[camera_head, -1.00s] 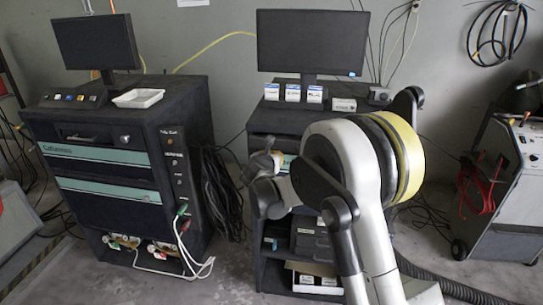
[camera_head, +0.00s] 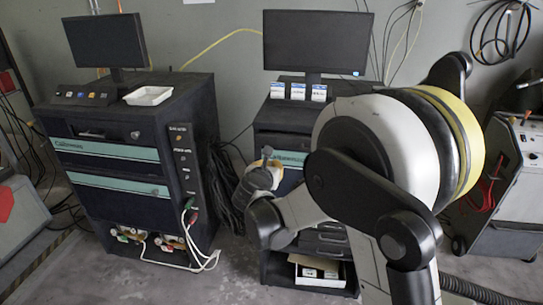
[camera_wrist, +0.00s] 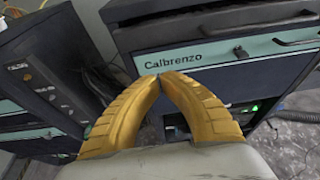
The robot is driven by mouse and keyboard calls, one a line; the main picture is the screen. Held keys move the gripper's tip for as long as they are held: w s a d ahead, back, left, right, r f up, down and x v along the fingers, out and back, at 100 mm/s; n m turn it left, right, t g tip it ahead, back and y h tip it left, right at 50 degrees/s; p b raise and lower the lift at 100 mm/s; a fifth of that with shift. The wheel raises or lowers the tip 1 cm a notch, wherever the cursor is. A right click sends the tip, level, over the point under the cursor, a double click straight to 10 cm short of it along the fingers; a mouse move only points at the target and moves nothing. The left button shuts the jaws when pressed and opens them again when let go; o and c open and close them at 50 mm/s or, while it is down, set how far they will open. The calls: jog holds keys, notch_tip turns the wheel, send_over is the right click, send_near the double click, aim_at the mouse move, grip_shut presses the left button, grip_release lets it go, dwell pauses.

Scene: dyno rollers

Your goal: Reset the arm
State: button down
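My gripper (camera_wrist: 164,79) shows in the wrist view as two ridged yellow fingers, their tips together with nothing seen between them. The tips point at the front of a dark cabinet (camera_wrist: 225,30) with a teal "Calbrenzo" drawer strip. In the head view my arm fills the right middle, bent, with its large white and yellow joint near the camera. There my gripper is mostly hidden behind my wrist; a bit of yellow (camera_head: 267,154) shows in front of the middle cabinet (camera_head: 275,120).
A dark cabinet (camera_head: 95,185) with a monitor (camera_head: 107,42) and white tray (camera_head: 148,95) stands left. A second monitor (camera_head: 317,42) and small boxes stand on the middle cabinet. A wheeled machine (camera_head: 515,185) stands right. Cables hang between the cabinets. Grey floor shows in front.

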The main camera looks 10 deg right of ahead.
jog(key=s+a+r+n+t+y, duration=0.15)
jog(key=s+r+n+y, duration=0.3)
jog(key=r+n, duration=0.6)
jog(key=s+a+r+n+t+y, duration=0.1)
jog(key=s+r+n+t+y, duration=0.3)
jog(key=r+n, duration=0.65)
jog(key=s+d+f+n+g+h, duration=0.1)
jog(key=s+d+f+n+g, duration=0.3)
jog(key=s, duration=0.5)
jog(key=s+d+f+n+g+h, duration=0.1)
jog(key=s+d+f+n+g, duration=0.2)
jog(key=s+f+n, duration=0.5)
jog(key=s+d+f+n+g+h, duration=0.2)
jog(key=s+d+f+n+g, duration=0.2)
jog(key=s, duration=0.8)
notch_tip(320, 180, down, 2)
jog(key=n+g, duration=0.1)
jog(key=n, duration=0.1)
jog(key=shift+d+f+n, duration=0.25)
jog(key=shift+d+n, duration=0.05)
jog(key=shift+d, duration=0.05)
